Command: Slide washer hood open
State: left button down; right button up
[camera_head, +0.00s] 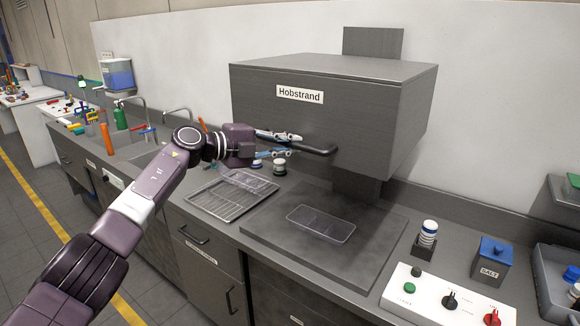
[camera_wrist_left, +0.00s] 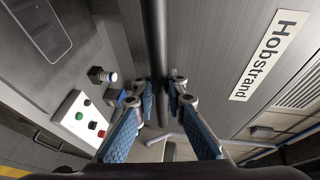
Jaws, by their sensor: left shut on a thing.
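The washer hood (camera_head: 335,110) is a large grey metal box labelled Hobstrand, standing raised with a clear gap above its dark base (camera_head: 270,225). A dark bar handle (camera_head: 318,150) sticks out from the lower part of its front. My left gripper (camera_head: 294,145) is shut on this handle. In the left wrist view, the blue-padded fingers (camera_wrist_left: 160,95) lie on both sides of the dark handle bar (camera_wrist_left: 158,50). A clear plastic tray (camera_head: 320,223) lies on the base below the hood. My right gripper is in neither view.
A wire rack (camera_head: 205,205) with a clear tray sits left of the base. A white control panel (camera_head: 445,300) with green, black and red controls stands front right, near a blue-lidded salt box (camera_head: 492,258). A sink (camera_head: 145,148) is at the left.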

pick_arm(q)
jog(key=shift+r+p, duration=0.55)
jog(key=shift+r, duration=1.2)
jog(key=c, duration=1.9)
grip_release()
jog(key=shift+f, duration=0.1)
jog(key=shift+c, duration=0.2)
jog(key=shift+s+a, duration=0.2)
jog(key=shift+a, duration=0.3)
jog(key=v, duration=1.1)
